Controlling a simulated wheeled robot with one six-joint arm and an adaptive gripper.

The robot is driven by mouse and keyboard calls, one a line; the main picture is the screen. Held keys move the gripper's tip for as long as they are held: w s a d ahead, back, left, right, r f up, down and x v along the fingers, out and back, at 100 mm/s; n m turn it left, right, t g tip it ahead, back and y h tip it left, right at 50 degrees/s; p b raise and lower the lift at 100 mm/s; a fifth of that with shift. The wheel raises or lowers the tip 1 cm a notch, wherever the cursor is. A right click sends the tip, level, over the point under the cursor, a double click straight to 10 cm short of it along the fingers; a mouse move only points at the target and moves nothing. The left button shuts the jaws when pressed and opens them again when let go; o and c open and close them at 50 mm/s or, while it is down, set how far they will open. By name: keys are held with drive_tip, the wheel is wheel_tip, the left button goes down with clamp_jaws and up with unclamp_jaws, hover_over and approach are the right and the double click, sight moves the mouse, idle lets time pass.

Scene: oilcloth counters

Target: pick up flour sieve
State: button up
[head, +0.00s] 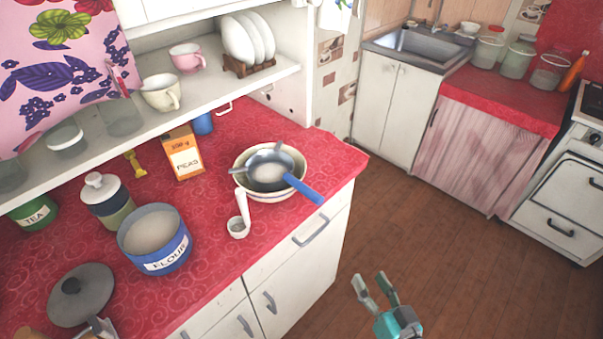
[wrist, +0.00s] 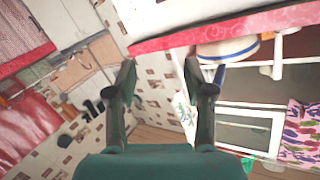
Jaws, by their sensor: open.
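The flour sieve (head: 268,171) has a grey mesh bowl and a blue handle. It rests in a cream bowl (head: 242,188) near the right end of the red counter, and its handle sticks out over the rim toward the lower right. My gripper (head: 371,280) is open and empty, in front of the counter's right end and apart from the sieve. In the wrist view, my gripper's fingers (wrist: 160,78) are spread with nothing between them. A blue-striped bowl (wrist: 228,50) shows tilted at the upper right, with a blue piece beside it, likely the sieve handle.
A white scoop (head: 240,215) lies in front of the bowl. A blue flour tin (head: 155,245), a lidded jar (head: 107,200) and an orange peas box (head: 183,155) stand to the left. A shelf (head: 225,85) overhangs the back. The floor (head: 400,220) to the right is clear.

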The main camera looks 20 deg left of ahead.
sight(325, 204)
drive_tip(key=w+a+r+n+g+y, duration=0.1)
drive_tip(key=a+r+n+y, duration=0.1)
drive_tip(key=a+r, duration=0.1)
drive_tip(key=w+a+r+n+g+y, duration=0.2)
drive_tip(key=a+r, duration=0.1)
drive_tip(key=r, duration=0.3)
drive_tip(key=w+a+r+n+g+y, duration=0.1)
drive_tip(key=w+a+r+n+y, duration=0.1)
drive_tip(key=a+r+n, duration=0.1)
drive_tip(key=shift+a+r+g, duration=0.35)
drive_tip(key=shift+r+g, duration=0.05)
drive_tip(key=shift+r, duration=0.35)
drive_tip(key=x, duration=0.4)
drive_tip(key=shift+a, duration=0.2)
drive_tip(key=shift+f+x, duration=0.1)
drive_tip(key=shift+x, duration=1.35)
drive_tip(key=shift+f+x, duration=0.15)
drive_tip(key=shift+x, duration=1.25)
clamp_jaws()
